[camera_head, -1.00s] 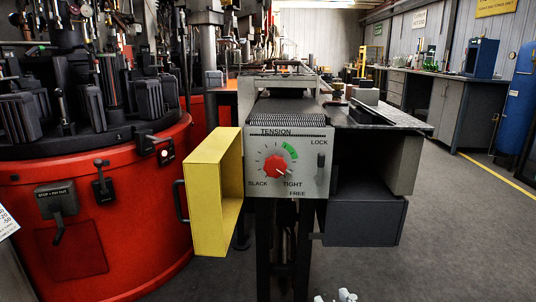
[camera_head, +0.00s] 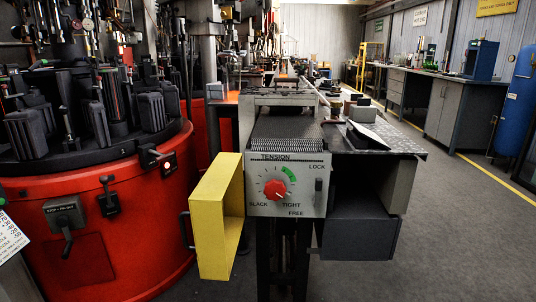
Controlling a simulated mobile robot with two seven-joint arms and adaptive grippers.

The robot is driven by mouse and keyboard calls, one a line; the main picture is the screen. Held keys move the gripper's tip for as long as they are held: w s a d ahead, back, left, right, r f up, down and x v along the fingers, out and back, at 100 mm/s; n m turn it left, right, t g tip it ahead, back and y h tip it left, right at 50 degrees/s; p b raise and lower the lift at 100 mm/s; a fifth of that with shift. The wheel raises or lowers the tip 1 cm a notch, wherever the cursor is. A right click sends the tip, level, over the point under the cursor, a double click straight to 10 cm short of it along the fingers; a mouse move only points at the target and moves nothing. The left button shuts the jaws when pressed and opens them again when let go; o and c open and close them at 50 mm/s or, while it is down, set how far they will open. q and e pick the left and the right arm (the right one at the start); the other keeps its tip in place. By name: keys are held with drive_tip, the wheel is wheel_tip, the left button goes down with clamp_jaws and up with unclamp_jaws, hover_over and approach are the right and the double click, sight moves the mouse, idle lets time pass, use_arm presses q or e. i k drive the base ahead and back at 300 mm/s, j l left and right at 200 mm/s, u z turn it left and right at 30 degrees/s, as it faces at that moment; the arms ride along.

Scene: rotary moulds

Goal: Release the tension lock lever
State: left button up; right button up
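The tension lock lever (camera_head: 318,186) is a small dark upright handle on the right side of the light grey tension panel (camera_head: 262,208). It sits just under the word LOCK, above the word FREE. The panel also has a red tension knob (camera_head: 275,190) with a green arc at its upper right and the words SLACK and TIGHT below it. The knob's pointer seems to aim toward TIGHT. Neither of my grippers is in view.
A yellow open box (camera_head: 218,215) juts out left of the panel. A dark grey drawer (camera_head: 360,232) juts out on the right, under a work surface with tools. A large red machine (camera_head: 90,225) fills the left. The floor at right is clear.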

sight(319, 181)
drive_tip(key=i+j+z, duration=0.15)
drive_tip(key=j, duration=0.25)
drive_tip(key=i+j+z, duration=0.15)
drive_tip(key=j, duration=0.25)
drive_tip(key=i+j+z, duration=0.15)
drive_tip(key=j, duration=0.25)
drive_tip(key=j+z, duration=0.15)
drive_tip(key=j, duration=0.3)
drive_tip(key=i, duration=0.05)
